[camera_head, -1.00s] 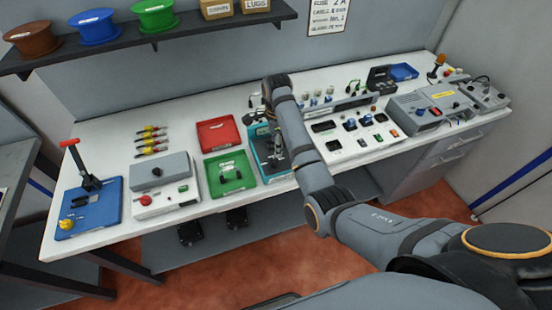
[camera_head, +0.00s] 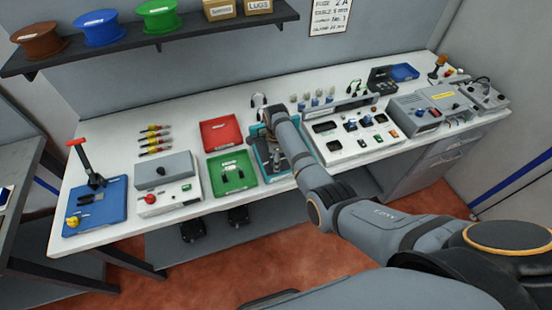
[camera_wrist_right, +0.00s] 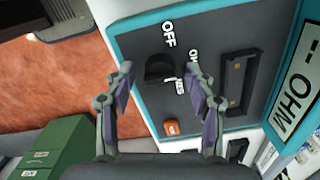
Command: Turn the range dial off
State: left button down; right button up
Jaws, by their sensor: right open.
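The range dial (camera_wrist_right: 159,68) is a black round knob on the dark face of a teal-edged ohm meter (camera_wrist_right: 207,20). Its white mark points down-right in the right wrist view, towards a small label partly hidden by a finger; the word OFF stands above the knob. My right gripper (camera_wrist_right: 160,71) is open, with one finger on each side of the dial; I cannot tell whether either touches it. In the head view the teal meter (camera_head: 283,168) stands mid-bench, partly covered by my right arm, and the dial is hidden. My left gripper is not in view.
An orange button (camera_wrist_right: 171,127) and a dark slotted panel (camera_wrist_right: 238,82) sit near the dial. A green tray (camera_head: 232,184) and a red tray (camera_head: 220,134) lie left of the meter. A white switch panel (camera_head: 340,150) stands close on its right.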

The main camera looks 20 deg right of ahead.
jog(key=c, duration=1.1)
jog(key=shift+c, duration=0.2)
jog(key=shift+r+n, duration=0.1)
jog(key=shift+n, duration=0.2)
jog(key=shift+n+p, duration=0.8)
jog(key=shift+n, duration=0.3)
jog(key=n+p, duration=0.1)
jog(key=n, duration=0.1)
jog(key=shift+n, duration=0.3)
jog(key=n, duration=0.2)
jog(key=shift+n+p, duration=0.3)
jog(key=shift+n, duration=1.9)
